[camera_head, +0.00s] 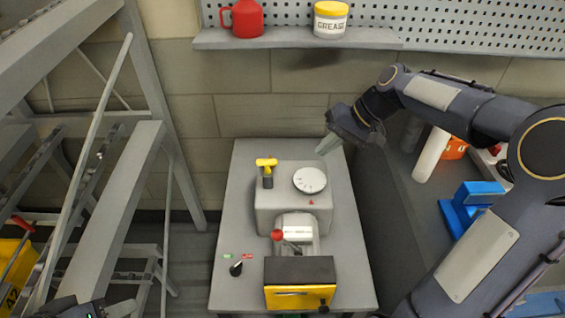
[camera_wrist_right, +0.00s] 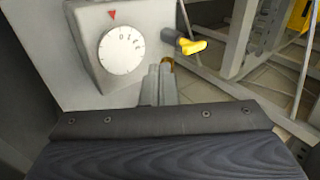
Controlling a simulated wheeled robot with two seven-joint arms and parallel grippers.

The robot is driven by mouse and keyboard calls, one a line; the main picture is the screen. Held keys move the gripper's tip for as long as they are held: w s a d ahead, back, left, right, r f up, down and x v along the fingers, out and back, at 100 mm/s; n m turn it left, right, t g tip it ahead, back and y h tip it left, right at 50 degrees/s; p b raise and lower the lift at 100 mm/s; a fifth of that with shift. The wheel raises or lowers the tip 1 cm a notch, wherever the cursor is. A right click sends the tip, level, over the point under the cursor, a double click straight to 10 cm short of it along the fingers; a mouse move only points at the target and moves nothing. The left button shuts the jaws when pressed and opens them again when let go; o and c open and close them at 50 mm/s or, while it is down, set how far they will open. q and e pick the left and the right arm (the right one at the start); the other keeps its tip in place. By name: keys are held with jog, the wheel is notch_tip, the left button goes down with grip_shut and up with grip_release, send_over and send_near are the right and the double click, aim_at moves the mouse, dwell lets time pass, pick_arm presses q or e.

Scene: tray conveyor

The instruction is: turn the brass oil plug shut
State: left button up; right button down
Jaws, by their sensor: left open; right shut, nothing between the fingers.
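A small brass-coloured piece, which looks like the oil plug (camera_wrist_right: 168,61), shows just past my right gripper's fingertips in the right wrist view, mostly hidden behind them. I cannot make it out in the head view. My right gripper (camera_head: 326,147) is shut and empty, beyond and to the right of the white dial (camera_head: 310,180) on the grey machine housing (camera_head: 275,207). In the right wrist view its fingers (camera_wrist_right: 160,82) point toward the brass piece; contact is unclear. My left gripper (camera_head: 105,309) is open, cut off at the bottom left edge of the head view.
A yellow-handled tap (camera_head: 266,164) stands left of the dial. A red-knobbed lever (camera_head: 278,235), a black switch (camera_head: 236,268) and a yellow-fronted box (camera_head: 300,297) are nearer. A shelf (camera_head: 300,38) hangs behind; a metal frame (camera_head: 118,200) stands left.

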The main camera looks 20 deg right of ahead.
pick_arm(q)
jog(key=shift+f+b, duration=0.5)
jog(key=shift+f, duration=0.2)
pick_arm(e)
jog(key=w+d+f+m+y, duration=0.1)
jog(key=w+d+f+y, duration=0.1)
jog(key=w+f, duration=0.4)
jog(key=shift+w+d, duration=0.75)
jog(key=shift+w, duration=0.05)
jog(key=x, duration=0.9)
jog(key=shift+a+f, duration=0.15)
jog(key=shift+a, duration=0.15)
pick_arm(q)
jog(key=shift+r+p, duration=0.35)
pick_arm(e)
jog(key=shift+w+a+f, duration=0.1)
jog(key=shift+w+a, duration=0.15)
jog(key=shift+a, duration=0.45)
jog(key=shift+w+a, duration=0.25)
jog(key=shift+a, duration=0.4)
jog(key=shift+w+a+f, duration=0.1)
jog(key=shift+w+a, duration=0.15)
jog(key=shift+a, duration=0.45)
pick_arm(q)
jog(key=shift+f, duration=0.1)
pick_arm(e)
jog(key=shift+a, duration=0.1)
